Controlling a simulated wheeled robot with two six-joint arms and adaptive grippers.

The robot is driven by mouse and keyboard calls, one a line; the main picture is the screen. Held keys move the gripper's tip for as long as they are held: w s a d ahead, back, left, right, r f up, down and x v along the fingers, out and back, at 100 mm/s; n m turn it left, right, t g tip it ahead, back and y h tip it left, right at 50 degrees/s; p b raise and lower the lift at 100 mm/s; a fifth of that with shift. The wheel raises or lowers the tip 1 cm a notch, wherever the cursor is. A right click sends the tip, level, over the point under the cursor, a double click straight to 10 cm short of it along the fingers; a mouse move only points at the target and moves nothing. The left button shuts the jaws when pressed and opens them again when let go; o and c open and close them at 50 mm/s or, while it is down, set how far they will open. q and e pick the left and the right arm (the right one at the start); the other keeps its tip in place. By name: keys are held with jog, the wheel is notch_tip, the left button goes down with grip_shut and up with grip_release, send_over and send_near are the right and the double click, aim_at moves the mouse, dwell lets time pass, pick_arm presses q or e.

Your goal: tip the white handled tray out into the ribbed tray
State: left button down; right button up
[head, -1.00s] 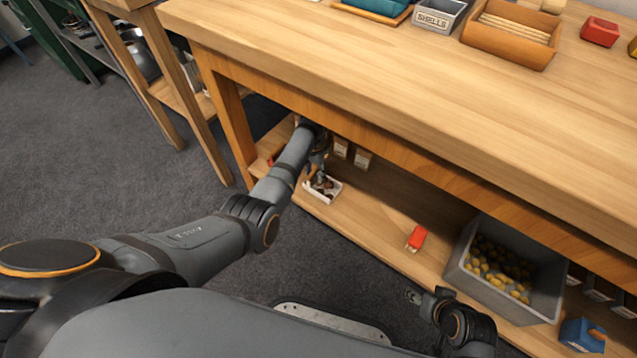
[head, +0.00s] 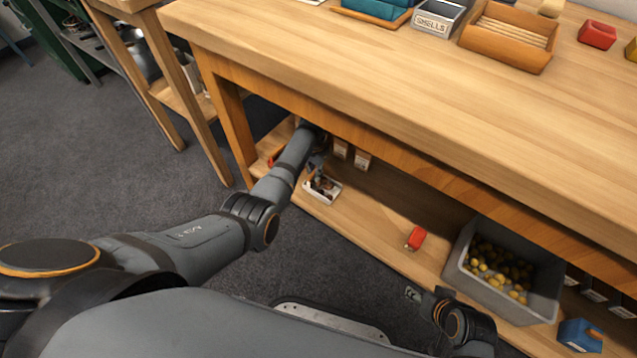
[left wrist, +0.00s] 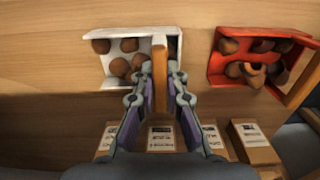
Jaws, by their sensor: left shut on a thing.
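The white handled tray (left wrist: 105,70) holds several brown chestnuts and has an upright wooden handle (left wrist: 160,60). It also shows on the lower shelf in the head view (head: 318,197). My left gripper (left wrist: 160,80) is shut on the handle, one finger on each side. I cannot tell whether the tray is clear of the shelf. My right gripper (head: 412,294) is low in the head view, in front of the shelf and empty-looking; its jaws are too small to read. I cannot surely identify the ribbed tray; a brown tray with pale slats (head: 508,63) stands on the bench top.
A red tray of chestnuts (left wrist: 215,70) stands right of the white one in the left wrist view. Small labelled boxes (left wrist: 160,139) line up close by. A grey bin (head: 460,270) and a red item (head: 416,238) are on the shelf. The bench top (head: 400,70) overhangs the left arm.

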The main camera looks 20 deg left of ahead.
pick_arm(q)
notch_tip(320, 180, up, 5)
jog(key=p, duration=0.6)
jog(key=shift+r, duration=0.15)
